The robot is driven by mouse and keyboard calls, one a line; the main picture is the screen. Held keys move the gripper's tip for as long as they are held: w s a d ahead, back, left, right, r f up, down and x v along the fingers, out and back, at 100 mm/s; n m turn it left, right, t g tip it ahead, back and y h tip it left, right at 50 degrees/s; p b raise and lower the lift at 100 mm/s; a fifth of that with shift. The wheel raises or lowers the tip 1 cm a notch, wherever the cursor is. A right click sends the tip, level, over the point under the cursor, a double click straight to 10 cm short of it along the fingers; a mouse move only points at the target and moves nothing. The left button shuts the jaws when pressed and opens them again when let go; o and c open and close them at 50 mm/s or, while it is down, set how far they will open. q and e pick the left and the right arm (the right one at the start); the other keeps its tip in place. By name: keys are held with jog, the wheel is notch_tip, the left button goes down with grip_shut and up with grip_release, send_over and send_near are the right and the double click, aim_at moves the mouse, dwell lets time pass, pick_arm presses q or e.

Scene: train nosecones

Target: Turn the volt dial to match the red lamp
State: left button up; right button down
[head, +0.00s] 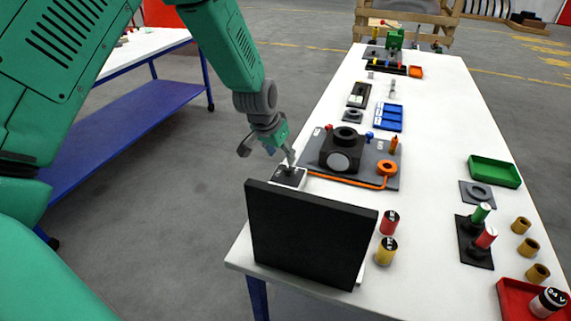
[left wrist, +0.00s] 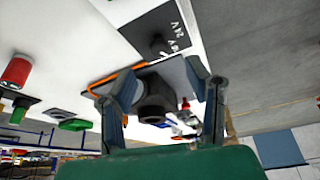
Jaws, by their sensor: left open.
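The volt dial (head: 288,175) is a dark plate with a small black knob at the near left table edge, partly hidden by my gripper. In the left wrist view the dial (left wrist: 158,44) shows its knob and white markings, one reading 24 V. My left gripper (head: 268,153) is over the dial, with one finger close to the knob; I cannot tell if they touch. In the left wrist view its fingers (left wrist: 161,78) are spread with nothing held. A red cylinder (head: 389,222) and a yellow one (head: 387,250) stand nearby; I cannot tell which thing is the red lamp. My right gripper is out of view.
A black upright panel (head: 308,236) stands in front of the dial. A grey plate (head: 371,181) with a black housing and orange tube lies beyond it. A red tray (head: 512,304) holds a cylinder marked 24 V (head: 548,302).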

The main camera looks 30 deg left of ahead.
pick_arm(q)
jog(key=v, duration=0.4)
jog(key=shift+s+r, duration=0.2)
jog(key=shift+r, duration=0.1)
